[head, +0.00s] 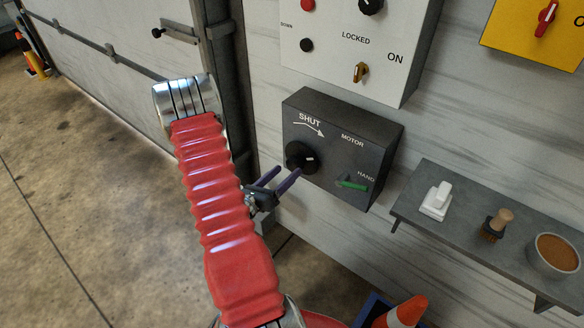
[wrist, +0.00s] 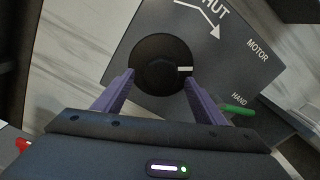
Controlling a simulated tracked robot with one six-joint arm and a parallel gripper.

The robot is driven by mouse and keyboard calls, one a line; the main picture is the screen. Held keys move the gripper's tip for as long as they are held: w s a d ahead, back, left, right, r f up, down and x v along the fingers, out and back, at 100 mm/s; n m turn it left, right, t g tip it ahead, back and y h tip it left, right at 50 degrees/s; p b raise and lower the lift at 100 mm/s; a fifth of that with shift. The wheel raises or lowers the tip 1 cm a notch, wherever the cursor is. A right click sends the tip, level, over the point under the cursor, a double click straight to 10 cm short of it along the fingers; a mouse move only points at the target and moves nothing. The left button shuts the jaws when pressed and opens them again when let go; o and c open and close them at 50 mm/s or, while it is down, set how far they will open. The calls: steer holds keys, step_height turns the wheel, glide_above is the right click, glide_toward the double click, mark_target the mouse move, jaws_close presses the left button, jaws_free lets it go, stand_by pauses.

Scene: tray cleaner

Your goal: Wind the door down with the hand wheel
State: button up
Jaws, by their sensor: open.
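The black round hand wheel (head: 302,157) is on the front of a dark grey box (head: 340,132), under the word SHUT and an arrow. It also shows in the wrist view (wrist: 160,62), with a white mark at its right. My gripper (head: 288,171) is open, with its purple fingers pointing at the wheel. In the wrist view my gripper (wrist: 158,78) has one finger on each side of the wheel's lower part; I cannot tell whether they touch it. A green lever (head: 352,185) is by the word HAND. The pale panelled door (head: 110,50) is at the left; its bottom edge is unclear.
A white control panel (head: 340,45) with buttons and a key switch is above the box. A shelf (head: 470,220) at the right holds a white switch, a wooden-handled tool and a bowl. An orange cone (head: 408,312) stands below. Open floor lies left.

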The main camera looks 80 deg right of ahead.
mark_target(291, 167)
steer(key=shift+x, duration=2.4)
steer(key=shift+w, duration=0.1)
steer(key=c, duration=1)
steer(key=shift+a, duration=0.2)
steer(key=shift+c, duration=0.2)
steer(key=shift+d, duration=0.15)
